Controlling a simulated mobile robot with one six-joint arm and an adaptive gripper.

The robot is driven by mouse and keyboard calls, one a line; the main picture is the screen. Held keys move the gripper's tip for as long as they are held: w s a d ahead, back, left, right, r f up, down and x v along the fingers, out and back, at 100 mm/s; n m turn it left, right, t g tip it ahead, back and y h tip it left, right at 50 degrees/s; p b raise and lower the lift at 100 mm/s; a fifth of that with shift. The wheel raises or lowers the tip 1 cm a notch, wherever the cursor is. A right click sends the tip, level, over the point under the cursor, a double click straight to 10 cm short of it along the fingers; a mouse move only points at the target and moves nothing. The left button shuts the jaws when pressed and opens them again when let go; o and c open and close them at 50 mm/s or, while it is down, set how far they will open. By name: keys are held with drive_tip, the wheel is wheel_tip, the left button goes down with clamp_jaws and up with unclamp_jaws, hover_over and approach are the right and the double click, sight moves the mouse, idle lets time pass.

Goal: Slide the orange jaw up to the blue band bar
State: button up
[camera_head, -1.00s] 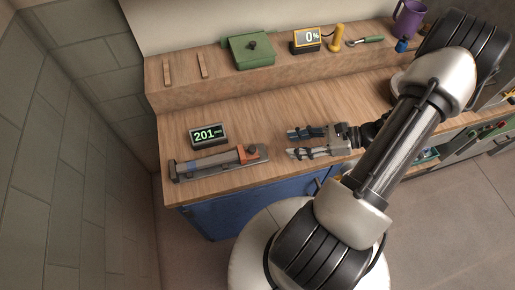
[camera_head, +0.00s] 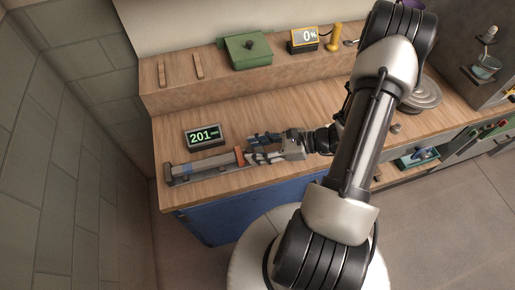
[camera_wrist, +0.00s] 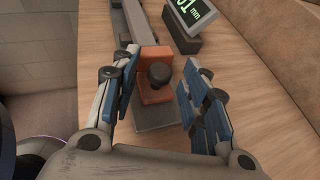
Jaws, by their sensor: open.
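The orange jaw (camera_wrist: 154,66) with a dark round knob (camera_wrist: 160,74) sits on the grey rail (camera_head: 208,162) of a gauge on the bench. In the head view only a sliver of the orange jaw (camera_head: 239,155) shows, the rest being behind my gripper. The blue band (camera_head: 184,168) lies toward the rail's left end. My gripper (camera_wrist: 157,88) is open, with one finger on each side of the jaw and knob. Gaps show between the fingers and the knob. In the head view my gripper (camera_head: 252,149) reaches in from the right.
A display (camera_head: 205,137) reading 201 mm stands just behind the rail. Bare bench lies behind my gripper.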

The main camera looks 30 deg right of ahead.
drive_tip(key=shift+c, duration=0.5)
drive_tip(key=c, duration=0.6)
drive_tip(key=shift+a, duration=0.15)
drive_tip(key=o, duration=0.7)
drive_tip(key=v, duration=1.2)
